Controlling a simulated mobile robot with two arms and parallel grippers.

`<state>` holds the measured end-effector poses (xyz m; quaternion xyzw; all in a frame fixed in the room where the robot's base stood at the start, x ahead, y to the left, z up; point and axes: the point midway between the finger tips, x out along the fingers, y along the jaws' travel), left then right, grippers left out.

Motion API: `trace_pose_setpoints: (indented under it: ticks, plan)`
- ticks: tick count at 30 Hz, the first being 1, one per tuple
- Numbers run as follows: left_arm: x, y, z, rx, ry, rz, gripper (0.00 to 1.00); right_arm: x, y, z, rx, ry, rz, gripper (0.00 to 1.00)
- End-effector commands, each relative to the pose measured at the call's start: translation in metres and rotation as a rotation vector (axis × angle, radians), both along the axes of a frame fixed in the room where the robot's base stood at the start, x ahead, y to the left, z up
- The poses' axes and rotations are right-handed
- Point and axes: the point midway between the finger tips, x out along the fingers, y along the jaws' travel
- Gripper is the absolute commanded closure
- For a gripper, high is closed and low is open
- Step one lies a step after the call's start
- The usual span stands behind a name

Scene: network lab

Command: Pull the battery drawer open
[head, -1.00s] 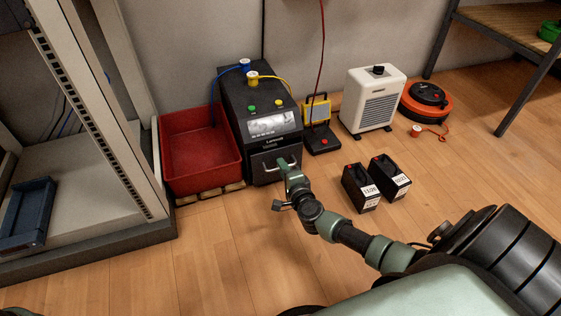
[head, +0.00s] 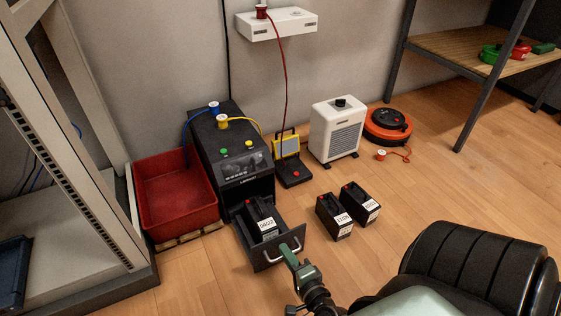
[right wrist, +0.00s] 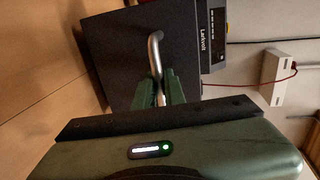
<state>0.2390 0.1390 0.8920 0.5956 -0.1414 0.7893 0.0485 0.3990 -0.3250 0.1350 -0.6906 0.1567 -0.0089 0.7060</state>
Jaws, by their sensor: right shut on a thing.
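The battery drawer (head: 259,261) stands pulled out from the bottom of the black power unit (head: 232,140). A black battery (head: 262,217) with a white label sits upright in it. The drawer's front and its silver handle (right wrist: 154,48) show in the right wrist view. My right gripper (head: 289,254) is at the handle, its green fingers (right wrist: 160,88) shut on it. My left gripper is not in view.
A red bin (head: 178,200) stands left of the unit. Two black batteries (head: 333,217) stand on the floor to the right of the drawer. A white heater (head: 337,130) and an orange cable reel (head: 388,125) are farther back. Floor in front is clear.

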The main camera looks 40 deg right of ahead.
Motion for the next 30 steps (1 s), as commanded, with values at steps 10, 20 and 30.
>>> trace_pose_setpoints:
  ticks: [10, 20, 30]
  plan:
    - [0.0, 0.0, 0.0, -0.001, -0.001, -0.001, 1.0, -0.008, 0.003, -0.001, 0.003, 0.001, 0.002, 1.0]
    - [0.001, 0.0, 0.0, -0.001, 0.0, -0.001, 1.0, -0.007, 0.003, -0.001, 0.002, 0.002, 0.002, 0.8]
    - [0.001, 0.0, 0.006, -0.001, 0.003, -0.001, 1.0, -0.007, 0.002, 0.01, 0.001, 0.0, 0.001, 0.8]
